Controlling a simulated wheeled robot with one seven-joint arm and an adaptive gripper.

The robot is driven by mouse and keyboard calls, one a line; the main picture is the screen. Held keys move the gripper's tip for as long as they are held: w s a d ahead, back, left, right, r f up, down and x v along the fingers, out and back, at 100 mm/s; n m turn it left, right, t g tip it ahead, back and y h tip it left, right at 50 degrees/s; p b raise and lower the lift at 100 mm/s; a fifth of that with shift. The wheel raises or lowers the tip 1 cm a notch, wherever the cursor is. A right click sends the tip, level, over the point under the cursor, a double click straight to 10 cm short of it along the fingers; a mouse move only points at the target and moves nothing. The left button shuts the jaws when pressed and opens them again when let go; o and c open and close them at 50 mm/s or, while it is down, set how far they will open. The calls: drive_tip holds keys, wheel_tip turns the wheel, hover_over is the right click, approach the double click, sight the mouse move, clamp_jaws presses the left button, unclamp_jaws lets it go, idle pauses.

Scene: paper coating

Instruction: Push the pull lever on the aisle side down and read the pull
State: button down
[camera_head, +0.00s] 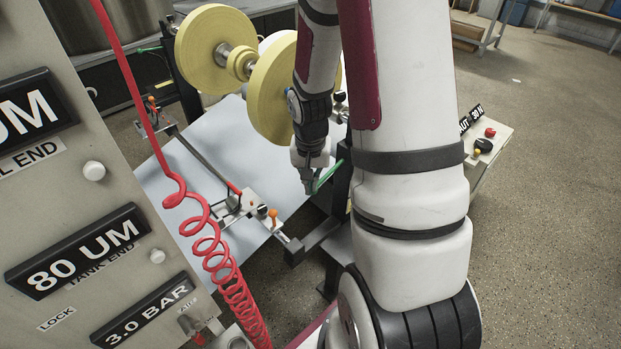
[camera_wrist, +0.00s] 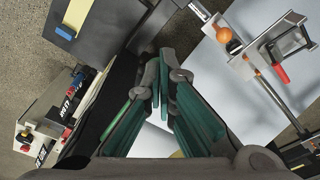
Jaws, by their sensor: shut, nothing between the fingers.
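The pull lever on the aisle side, a slim green bar (camera_head: 328,175), slants up beside a dark post in the head view. In the wrist view a green bar (camera_wrist: 115,121) lies just left of the fingers. My gripper (camera_head: 308,188) points down right beside the lever, its fingers close to the lever's lower end; contact cannot be told. In the wrist view the green-padded fingers of my gripper (camera_wrist: 160,98) are shut and empty. A black readout (camera_head: 470,118) on the pale console at right is partly hidden by my arm; its number is hard to read.
Yellow rolls (camera_head: 272,92) stand behind my gripper. A white web (camera_head: 165,195) carries a clamp with orange knobs (camera_head: 273,214) to the left. A coiled red hose (camera_head: 215,243) hangs before the panel (camera_head: 110,180). Open floor lies at right.

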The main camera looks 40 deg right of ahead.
drive_tip(key=shift+s+a+r+p, duration=0.25)
drive_tip(key=shift+s+a, duration=0.25)
drive_tip(key=shift+a, duration=0.1)
drive_tip(key=shift+s+a+r+p, duration=0.2)
drive_tip(key=shift+s+a, duration=0.3)
drive_tip(key=shift+a, duration=0.05)
drive_tip(key=shift+r, duration=0.1)
wheel_tip(320, 180, up, 12)
drive_tip(key=shift+s+a, duration=0.4)
drive_tip(key=shift+a, duration=0.05)
drive_tip(key=s+a+r+n+t, duration=0.3)
drive_tip(key=s+a+r+n, duration=0.6)
drive_tip(key=s+a+r, duration=0.4)
wheel_tip(320, 180, up, 2)
drive_tip(key=shift+s+a+r+n+y+p, duration=0.15)
drive_tip(key=shift+a+n+y+p, duration=0.3)
drive_tip(key=shift+a, duration=0.6)
